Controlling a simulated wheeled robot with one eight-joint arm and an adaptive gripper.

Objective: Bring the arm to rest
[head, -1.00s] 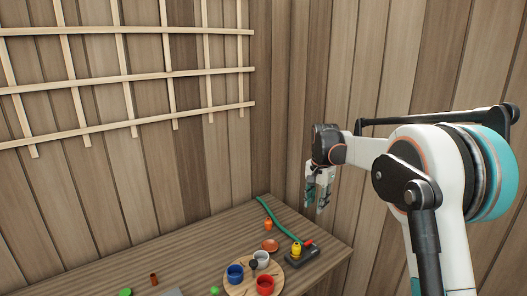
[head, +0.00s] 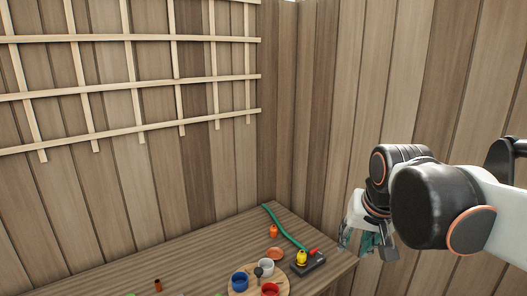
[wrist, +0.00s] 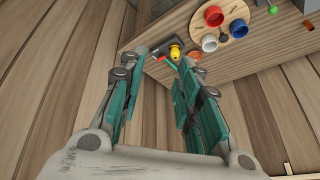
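My gripper (head: 368,240) hangs at the right in the head view, beyond the right end of the workbench (head: 205,244) and in front of the plank wall. In the wrist view my gripper (wrist: 160,62) has its two teal-padded fingers spread apart with nothing between the pads. It is open and empty. The bench top lies past the fingertips in that view. My arm comes in from the right edge of the head view and its wrist part hides some of the gripper.
On the bench are a round wooden board (head: 286,288) with blue (head: 239,281), white (head: 266,267) and red (head: 270,289) cups, a dark tray (head: 309,264) with a yellow object (head: 301,257), a terracotta dish (head: 275,253), an orange object (head: 273,231) and a green strip (head: 284,226). A lattice (head: 130,81) hangs on the wall.

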